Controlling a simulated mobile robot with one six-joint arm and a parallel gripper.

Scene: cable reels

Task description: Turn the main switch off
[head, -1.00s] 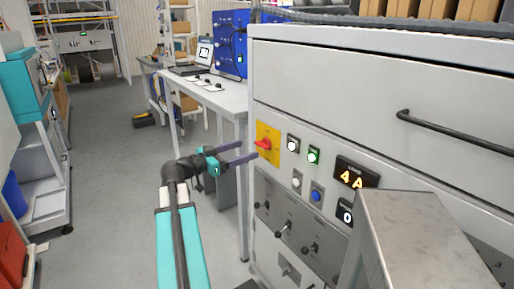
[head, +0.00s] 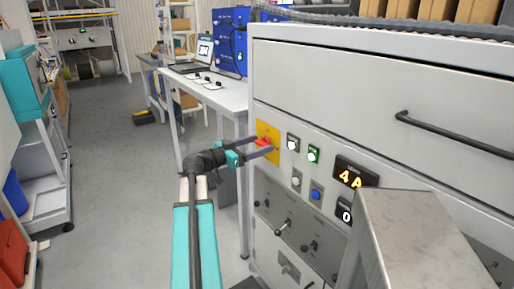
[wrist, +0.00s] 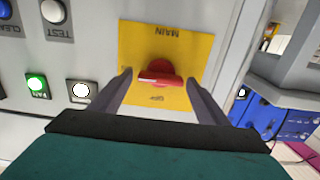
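The main switch is a red rotary knob (wrist: 160,76) on a yellow plate (wrist: 180,40) marked MAIN, which appears upside down in the wrist view. In the head view the knob (head: 264,142) shows on the yellow plate (head: 272,132) at the left of the grey machine panel. My gripper (head: 262,146) is open, with its two dark fingers reaching to the plate on either side of the knob. In the wrist view my gripper (wrist: 158,82) shows a gap between each finger and the knob. The knob's handle lies about crosswise between the fingers.
A lit white button (head: 292,143) and a lit green button (head: 313,155) sit right of the plate. A white button (head: 296,180), a blue button (head: 317,193) and displays (head: 354,174) are nearby. A workbench (head: 222,97) stands behind left.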

